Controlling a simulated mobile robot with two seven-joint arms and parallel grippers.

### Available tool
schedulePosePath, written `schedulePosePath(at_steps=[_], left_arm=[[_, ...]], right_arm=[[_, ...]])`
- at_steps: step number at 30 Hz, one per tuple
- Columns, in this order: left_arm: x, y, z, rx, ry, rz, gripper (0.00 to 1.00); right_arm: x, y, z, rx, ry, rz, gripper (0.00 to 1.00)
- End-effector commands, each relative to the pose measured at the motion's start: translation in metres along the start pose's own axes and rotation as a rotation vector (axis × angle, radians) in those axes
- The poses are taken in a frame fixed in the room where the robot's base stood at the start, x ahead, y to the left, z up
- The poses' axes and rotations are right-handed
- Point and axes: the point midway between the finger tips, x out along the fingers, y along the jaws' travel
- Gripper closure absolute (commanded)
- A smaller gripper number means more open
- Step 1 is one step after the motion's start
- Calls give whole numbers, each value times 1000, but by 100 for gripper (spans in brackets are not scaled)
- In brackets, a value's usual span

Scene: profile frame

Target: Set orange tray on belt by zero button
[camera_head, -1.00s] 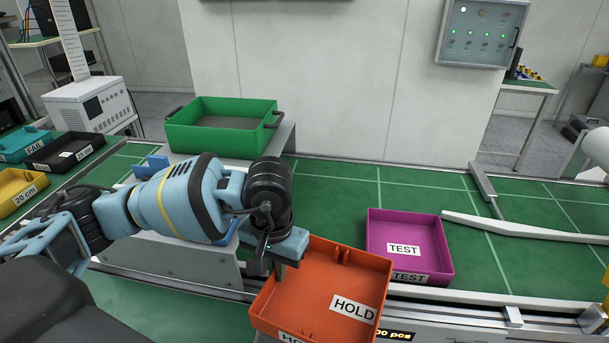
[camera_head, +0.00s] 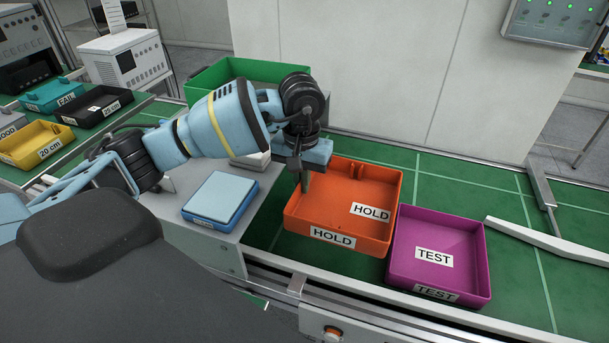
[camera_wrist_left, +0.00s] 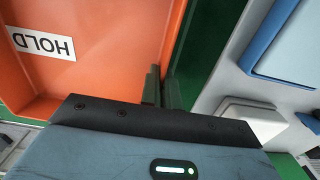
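The orange tray (camera_head: 335,205), labelled HOLD, is level over the green belt (camera_head: 455,180), just left of the purple TEST tray (camera_head: 438,255). I cannot tell whether its base touches the belt. My left gripper (camera_head: 303,178) is at the tray's left wall, with its fingertips closed around the wall. The wrist view shows the fingers (camera_wrist_left: 163,88) at the edge of the orange tray (camera_wrist_left: 100,60). A round orange-red button (camera_head: 333,334) is on the front panel below the belt; I cannot read any label on it. My right gripper is out of view.
A scale with a pale blue plate (camera_head: 221,197) stands left of the orange tray. A green crate (camera_head: 205,80) is behind my arm. A white guide bar (camera_head: 560,243) crosses the belt at the right. Teal, black and yellow trays (camera_head: 38,143) lie far left.

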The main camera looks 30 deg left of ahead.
Motion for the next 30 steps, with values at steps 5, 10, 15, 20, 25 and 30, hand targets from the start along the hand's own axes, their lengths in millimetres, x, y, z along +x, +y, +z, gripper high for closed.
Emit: schedulePosePath(at_steps=[5,10,15,20,25,30], left_arm=[[-3,-6,-10,-21,1,5,100],[-4,-6,-10,-20,2,5,100],[-3,-6,-10,-20,2,5,100],[2,-6,-9,-19,-2,5,100],[14,-6,-9,-20,-4,3,100],[28,-6,-9,-20,-4,3,100]], right_arm=[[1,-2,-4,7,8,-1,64],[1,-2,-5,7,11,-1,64],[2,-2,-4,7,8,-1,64],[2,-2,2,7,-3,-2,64],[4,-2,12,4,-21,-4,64],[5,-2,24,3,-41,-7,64]])
